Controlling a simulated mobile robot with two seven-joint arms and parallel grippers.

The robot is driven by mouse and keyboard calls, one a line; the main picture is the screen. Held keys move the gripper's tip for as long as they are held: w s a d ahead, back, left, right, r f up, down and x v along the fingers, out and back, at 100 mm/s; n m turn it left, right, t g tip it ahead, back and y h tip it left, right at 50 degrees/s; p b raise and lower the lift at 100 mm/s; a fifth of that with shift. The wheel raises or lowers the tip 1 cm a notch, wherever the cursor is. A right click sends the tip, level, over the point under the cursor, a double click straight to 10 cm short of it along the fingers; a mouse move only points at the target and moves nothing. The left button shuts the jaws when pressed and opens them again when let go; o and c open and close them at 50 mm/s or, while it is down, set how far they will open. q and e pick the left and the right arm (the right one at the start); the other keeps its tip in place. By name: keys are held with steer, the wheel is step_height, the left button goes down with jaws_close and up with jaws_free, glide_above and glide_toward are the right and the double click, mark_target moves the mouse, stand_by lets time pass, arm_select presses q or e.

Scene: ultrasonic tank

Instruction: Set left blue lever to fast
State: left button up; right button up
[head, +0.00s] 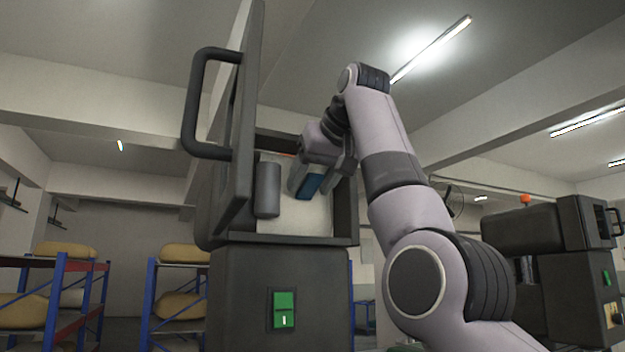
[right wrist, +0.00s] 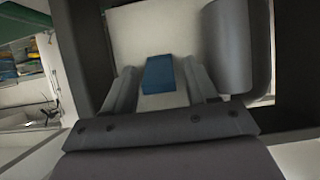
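A blue lever (head: 309,186) shows inside the open front of a dark grey machine (head: 262,265). My right gripper (head: 322,176) reaches into this opening, with one finger on each side of the lever. In the right wrist view the blue lever (right wrist: 159,73) lies between the two fingers of the right gripper (right wrist: 160,78). The fingers are apart, with narrow gaps beside the lever; I cannot tell whether either touches it. The lever's base and any speed marking are not visible. Only one blue lever shows. My left gripper is not in view.
The machine's door (head: 240,130) with its handle (head: 192,105) stands open at the left of the opening. A dark grey cylinder (head: 267,189) sits beside the lever. A green switch (head: 284,309) is on the machine's front. A similar machine (head: 572,260) stands at the right.

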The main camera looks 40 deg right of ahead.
steer(key=v, duration=0.7)
stand_by(0.6)
